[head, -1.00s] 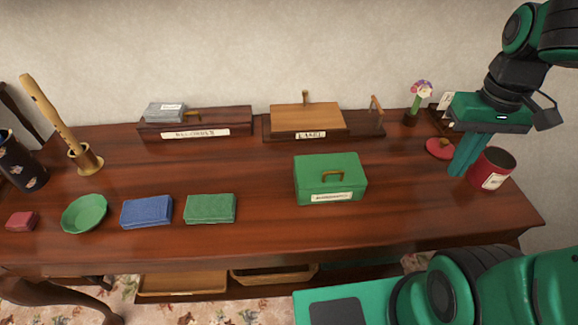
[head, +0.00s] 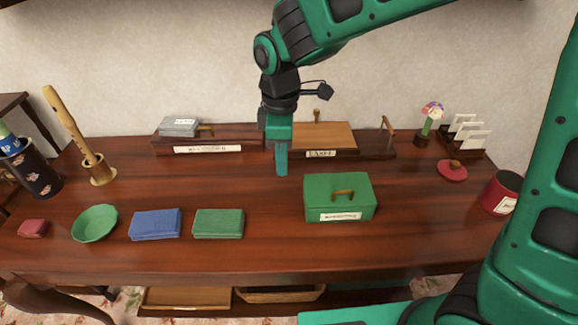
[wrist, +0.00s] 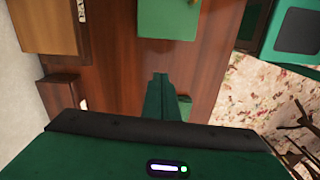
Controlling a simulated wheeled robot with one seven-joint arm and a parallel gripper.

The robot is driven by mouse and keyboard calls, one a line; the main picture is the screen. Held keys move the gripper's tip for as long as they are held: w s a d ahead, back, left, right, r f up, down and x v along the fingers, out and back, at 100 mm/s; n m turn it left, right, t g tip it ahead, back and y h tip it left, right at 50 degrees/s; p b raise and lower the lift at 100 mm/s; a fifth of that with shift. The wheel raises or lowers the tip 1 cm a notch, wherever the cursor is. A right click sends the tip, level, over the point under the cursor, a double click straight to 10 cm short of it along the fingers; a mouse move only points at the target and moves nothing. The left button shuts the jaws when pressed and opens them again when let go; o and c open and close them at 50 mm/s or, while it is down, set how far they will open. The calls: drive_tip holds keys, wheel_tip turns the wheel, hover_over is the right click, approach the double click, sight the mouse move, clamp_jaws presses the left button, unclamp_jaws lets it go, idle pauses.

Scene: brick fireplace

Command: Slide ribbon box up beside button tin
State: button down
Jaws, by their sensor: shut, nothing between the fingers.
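A green lidded box (head: 339,205) with a brown handle and a white front label stands right of the table's middle; it is likely the ribbon box, but I cannot read its label. It shows partly at the top of the wrist view (wrist: 170,18). A red open tin (head: 501,190) with a white label, likely the button tin, stands at the right, partly cut by my arm. My gripper (head: 281,172) is shut and empty, pointing down left of the green box and apart from it. Its fingers (wrist: 160,78) also show in the wrist view.
A red lid (head: 452,170) lies left of the red tin. Wooden boxes (head: 323,136) line the back. Green (head: 218,223) and blue (head: 154,224) flat blocks and a green bowl (head: 94,223) lie at left. The tabletop between green box and red tin is clear.

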wheel_tip(320, 180, down, 8)
drive_tip(key=shift+d, duration=0.1)
drive_tip(key=shift+s+d+f, duration=0.1)
drive_tip(key=shift+d+f, duration=0.05)
drive_tip(key=shift+d, duration=0.9)
drive_tip(key=shift+s+d, duration=0.1)
drive_tip(key=shift+d, duration=0.8)
